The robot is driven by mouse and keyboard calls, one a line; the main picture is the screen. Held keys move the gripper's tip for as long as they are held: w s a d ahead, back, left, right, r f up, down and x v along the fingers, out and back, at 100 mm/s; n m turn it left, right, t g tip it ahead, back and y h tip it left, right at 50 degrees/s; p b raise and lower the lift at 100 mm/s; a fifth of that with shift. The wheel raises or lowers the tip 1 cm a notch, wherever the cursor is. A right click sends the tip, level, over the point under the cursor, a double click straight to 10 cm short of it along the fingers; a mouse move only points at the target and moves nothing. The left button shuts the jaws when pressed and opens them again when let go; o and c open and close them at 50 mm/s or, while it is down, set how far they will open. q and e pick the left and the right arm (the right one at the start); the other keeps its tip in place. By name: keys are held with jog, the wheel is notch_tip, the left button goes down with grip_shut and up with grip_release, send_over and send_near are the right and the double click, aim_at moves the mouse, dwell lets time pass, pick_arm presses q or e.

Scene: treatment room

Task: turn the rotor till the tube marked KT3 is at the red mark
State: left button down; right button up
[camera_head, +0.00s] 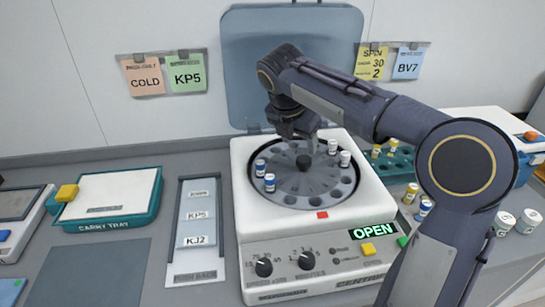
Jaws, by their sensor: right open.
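The centrifuge (250,215) stands open, with its round grey rotor (305,187) showing. The red mark (322,214) is on the front rim of the bowl. My right gripper (303,140) is open over the back of the rotor, near the dark hub (303,161); contact cannot be told. My left gripper is not in view.
The raised lid (285,50) stands behind. A green rack (395,165) and several loose tubes (411,193) are at the right, partly behind my right arm. A carry tray (110,224) and a card holder (196,268) are at the left. The front-left counter has a bare dark mat (95,272).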

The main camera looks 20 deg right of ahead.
aim_at(304, 159)
jog(key=x, duration=0.7)
jog(key=shift+w+d+f+b, duration=0.15)
jog(key=shift+d+f+b, duration=0.05)
jog(key=shift+f+b, duration=0.1)
jog(key=shift+c, duration=0.2)
grip_shut()
jog(key=shift+r, duration=0.1)
